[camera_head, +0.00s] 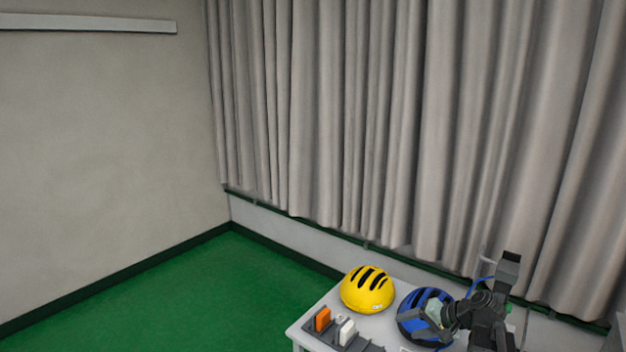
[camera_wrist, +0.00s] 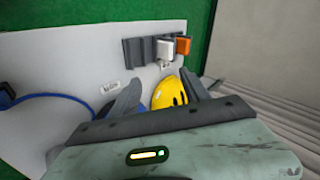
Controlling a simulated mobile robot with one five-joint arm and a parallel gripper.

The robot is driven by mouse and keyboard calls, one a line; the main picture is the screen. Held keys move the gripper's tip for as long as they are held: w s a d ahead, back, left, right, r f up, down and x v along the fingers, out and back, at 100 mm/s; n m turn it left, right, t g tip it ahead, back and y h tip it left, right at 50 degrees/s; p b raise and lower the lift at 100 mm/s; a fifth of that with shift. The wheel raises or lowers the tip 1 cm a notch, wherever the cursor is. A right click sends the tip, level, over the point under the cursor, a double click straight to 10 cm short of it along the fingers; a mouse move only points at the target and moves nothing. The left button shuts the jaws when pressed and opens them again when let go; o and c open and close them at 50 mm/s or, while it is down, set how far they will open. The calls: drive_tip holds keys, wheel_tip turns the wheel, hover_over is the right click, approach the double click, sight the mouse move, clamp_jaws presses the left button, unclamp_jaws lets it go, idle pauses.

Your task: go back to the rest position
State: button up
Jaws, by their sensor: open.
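My gripper (camera_head: 432,312) is at the right of the white table, in front of the blue helmet (camera_head: 412,300) in the head view, and hides part of it. In the wrist view my gripper (camera_wrist: 160,92) has its two dark fingers spread apart, with nothing held between them. The yellow helmet (camera_wrist: 165,93) shows beyond the fingers, partly hidden by the gripper body. In the head view the yellow helmet (camera_head: 366,292) rests on the table, left of the blue one.
The white table (camera_wrist: 60,130) carries a grey rack (camera_wrist: 137,52) with a white block (camera_wrist: 164,50) and an orange block (camera_wrist: 183,46). A blue cable (camera_wrist: 62,96) and a small label (camera_wrist: 109,87) also show. Grey curtains (camera_head: 350,110) hang behind. Green floor (camera_head: 190,290) at left is clear.

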drive_tip(key=s+a+f+n+g+h, duration=0.3)
drive_tip(key=s+a+f, duration=0.1)
drive_tip(key=a, duration=0.3)
drive_tip(key=s+a+f+n+g+h, duration=0.2)
drive_tip(key=s+a+f+n+h, duration=0.15)
drive_tip(key=a, duration=0.25)
drive_tip(key=s+f+g+b, duration=0.1)
drive_tip(key=s+f+b, duration=0.2)
drive_tip(key=f+b, duration=3.2)
wheel_tip(320, 180, up, 23)
drive_tip(key=p, duration=2.3)
drive_tip(key=shift+a+r+m, duration=0.15)
drive_tip(key=shift+m, duration=0.2)
drive_tip(key=shift+s, duration=0.1)
